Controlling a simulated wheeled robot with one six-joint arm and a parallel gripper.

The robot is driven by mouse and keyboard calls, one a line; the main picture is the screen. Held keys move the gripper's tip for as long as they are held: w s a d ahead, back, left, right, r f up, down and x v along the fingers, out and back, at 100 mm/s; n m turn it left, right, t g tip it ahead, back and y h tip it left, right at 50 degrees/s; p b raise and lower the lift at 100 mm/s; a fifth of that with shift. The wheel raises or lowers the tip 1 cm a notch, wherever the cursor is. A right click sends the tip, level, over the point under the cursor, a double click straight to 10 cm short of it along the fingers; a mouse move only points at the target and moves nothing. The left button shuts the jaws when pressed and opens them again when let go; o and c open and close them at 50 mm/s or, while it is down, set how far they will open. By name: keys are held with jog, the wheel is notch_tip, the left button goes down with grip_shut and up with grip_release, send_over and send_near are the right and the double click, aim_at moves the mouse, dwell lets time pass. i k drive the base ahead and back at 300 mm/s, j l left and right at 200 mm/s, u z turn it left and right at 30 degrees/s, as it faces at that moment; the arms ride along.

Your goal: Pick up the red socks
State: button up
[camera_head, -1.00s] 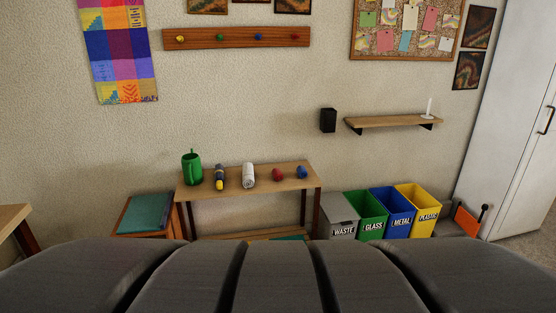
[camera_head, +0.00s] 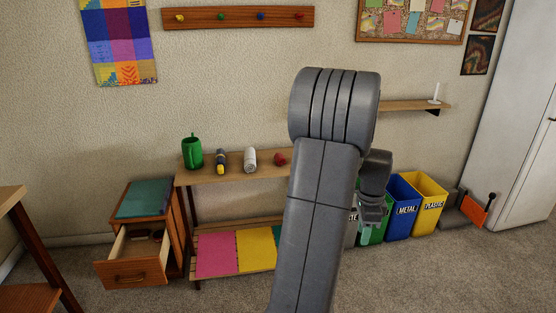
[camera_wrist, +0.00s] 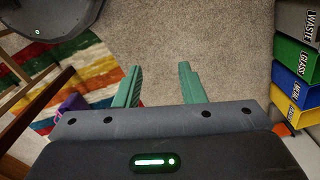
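The red socks (camera_head: 280,158), a small red roll, lie on the top board of the wooden shelf bench (camera_head: 205,176), just left of my raised arm in the head view. A white roll (camera_head: 250,160) and a dark roll with a yellow end (camera_head: 221,161) lie to their left. My gripper (camera_head: 370,228) hangs low in front of the bins, right of the socks and well apart from them. In the wrist view its green fingers (camera_wrist: 161,90) are spread over bare carpet with nothing between them. The socks are not in the wrist view.
Blue (camera_head: 404,209) and yellow bins (camera_head: 430,203) stand right. A wall shelf (camera_head: 405,105) hangs above. Carpet is free in front.

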aim_at(279, 159)
jog(key=i+l+u, duration=0.2)
jog(key=i, duration=0.35)
jog(key=i+u, duration=0.2)
jog(key=i, duration=0.35)
jog(key=i+l+u, duration=0.25)
jog(key=i, duration=0.25)
jog(key=i+l+u, duration=0.2)
jog(key=i+l, duration=0.2)
jog(key=i, duration=0.1)
